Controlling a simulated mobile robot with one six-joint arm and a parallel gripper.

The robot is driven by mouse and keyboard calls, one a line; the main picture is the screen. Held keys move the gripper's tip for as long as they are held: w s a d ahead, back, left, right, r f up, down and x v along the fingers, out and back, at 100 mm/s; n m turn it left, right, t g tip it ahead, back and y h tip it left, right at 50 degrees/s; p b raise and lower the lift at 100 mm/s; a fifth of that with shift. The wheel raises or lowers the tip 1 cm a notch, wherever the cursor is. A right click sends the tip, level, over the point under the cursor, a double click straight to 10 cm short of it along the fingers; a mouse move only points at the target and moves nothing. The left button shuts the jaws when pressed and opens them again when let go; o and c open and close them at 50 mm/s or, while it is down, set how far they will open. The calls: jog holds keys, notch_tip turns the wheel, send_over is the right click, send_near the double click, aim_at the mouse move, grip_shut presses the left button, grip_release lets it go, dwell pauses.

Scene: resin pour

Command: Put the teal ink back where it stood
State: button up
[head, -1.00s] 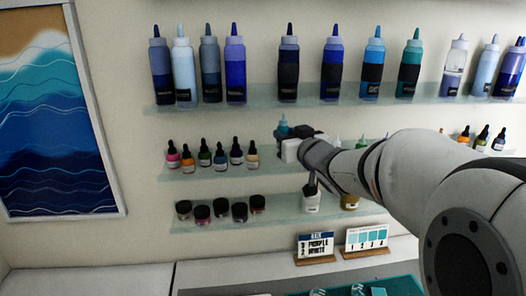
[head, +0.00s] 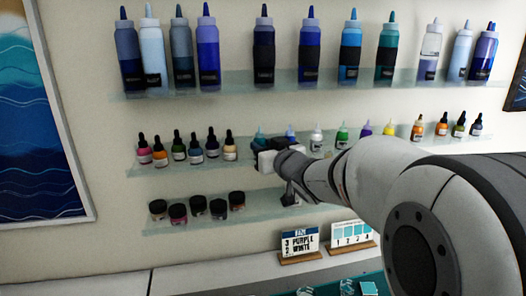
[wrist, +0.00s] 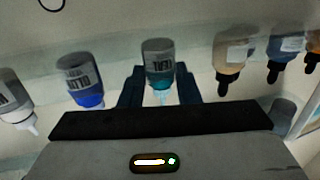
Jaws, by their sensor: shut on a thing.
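The teal ink is a small dropper bottle. Its teal top (head: 259,138) shows just above my gripper (head: 268,160) in the head view, at the middle shelf, between a tan ink (head: 229,146) and a blue ink (head: 291,136). In the wrist view, which is upside down, the teal ink (wrist: 159,62) stands upright between the two dark fingers of my gripper (wrist: 159,86), which is shut on it. Its label faces the wrist camera. My gripper hides its base in the head view, so I cannot tell whether it touches the shelf.
The middle glass shelf (head: 150,170) holds several other inks close on both sides. Large bottles stand on the upper shelf (head: 220,82), above my arm. Small dark jars stand on the lower shelf (head: 160,228). Two sign cards (head: 299,243) stand below.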

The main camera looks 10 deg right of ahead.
jog(key=shift+s, duration=0.2)
jog(key=o, duration=0.5)
jog(key=shift+f, duration=0.15)
jog(key=o, duration=0.5)
jog(key=shift+c, duration=0.2)
jog(key=shift+w, duration=0.1)
